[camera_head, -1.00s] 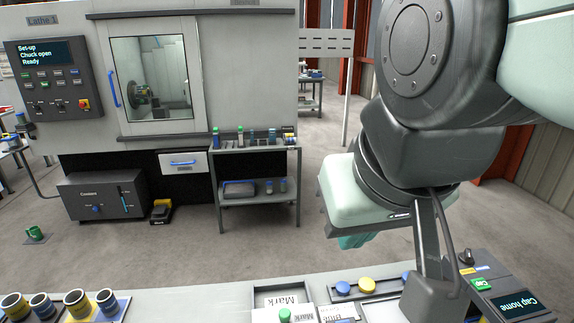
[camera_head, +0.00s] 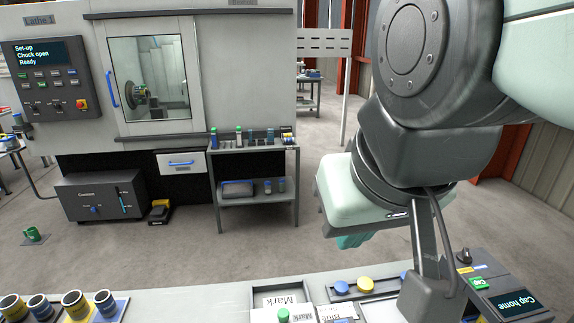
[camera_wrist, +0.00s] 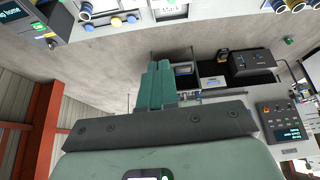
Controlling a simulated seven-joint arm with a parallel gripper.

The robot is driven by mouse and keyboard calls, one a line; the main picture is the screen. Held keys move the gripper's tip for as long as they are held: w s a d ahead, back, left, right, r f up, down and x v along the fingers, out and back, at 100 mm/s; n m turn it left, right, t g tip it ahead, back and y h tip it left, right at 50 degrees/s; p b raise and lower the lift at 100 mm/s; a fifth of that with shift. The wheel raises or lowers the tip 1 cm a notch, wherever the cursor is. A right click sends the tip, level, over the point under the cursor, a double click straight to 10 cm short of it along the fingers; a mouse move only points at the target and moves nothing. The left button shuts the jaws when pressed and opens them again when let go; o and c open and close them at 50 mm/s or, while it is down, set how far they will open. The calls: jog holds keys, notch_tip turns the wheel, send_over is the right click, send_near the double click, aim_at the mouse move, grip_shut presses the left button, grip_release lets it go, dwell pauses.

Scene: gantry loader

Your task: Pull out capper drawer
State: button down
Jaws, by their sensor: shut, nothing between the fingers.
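The capper (camera_head: 506,302) stands at the lower right of the head view, with a green Cap button and a screen reading "Cap home". Its dark housing and screen also show at the top left of the wrist view (camera_wrist: 30,22). I cannot make out its drawer in either view. My gripper (camera_head: 353,241) has teal fingers, which point down over the floor beyond the bench in the head view. In the wrist view my gripper (camera_wrist: 158,66) is shut with its fingers side by side, empty, and apart from the capper.
The bench (camera_head: 200,305) runs along the bottom, with cups (camera_head: 75,303) at left and coloured caps (camera_head: 365,285) near the capper. Across the floor stand the lathe (camera_head: 240,60), its blue-handled drawer (camera_head: 181,163) and a shelf cart (camera_head: 252,190). The floor between is mostly clear.

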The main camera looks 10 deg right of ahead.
dwell(0.3)
jog(key=c, duration=1.7)
grip_release()
jog(key=o, duration=0.3)
jog(key=shift+w+d, duration=0.15)
jog(key=shift+w, duration=0.2)
jog(key=o, duration=0.3)
jog(key=w+d+f+g, duration=0.2)
jog(key=w+d, duration=0.3)
jog(key=w, duration=0.3)
jog(key=shift+d+f+m+g, duration=0.25)
jog(key=shift+f+m+g, duration=0.05)
jog(key=shift+f, duration=0.6)
jog(key=w+d+f+g+h, duration=0.1)
jog(key=w+d+f+g, duration=0.15)
jog(key=d+f, duration=0.55)
jog(key=w+d+f+g, duration=0.2)
jog(key=w+d+f, duration=0.2)
jog(key=d+f, duration=0.4)
jog(key=s+d+f+g, duration=0.1)
jog(key=s+d+f, duration=0.1)
jog(key=f, duration=0.4)
jog(key=s+d+f+g, duration=0.1)
jog(key=s+d+f, duration=0.1)
jog(key=d+f, duration=0.3)
jog(key=s+d+f+g+h, duration=0.1)
jog(key=s+d+f, duration=0.2)
jog(key=f, duration=0.5)
jog(key=shift+d+f, duration=0.2)
jog(key=shift+d, duration=0.2)
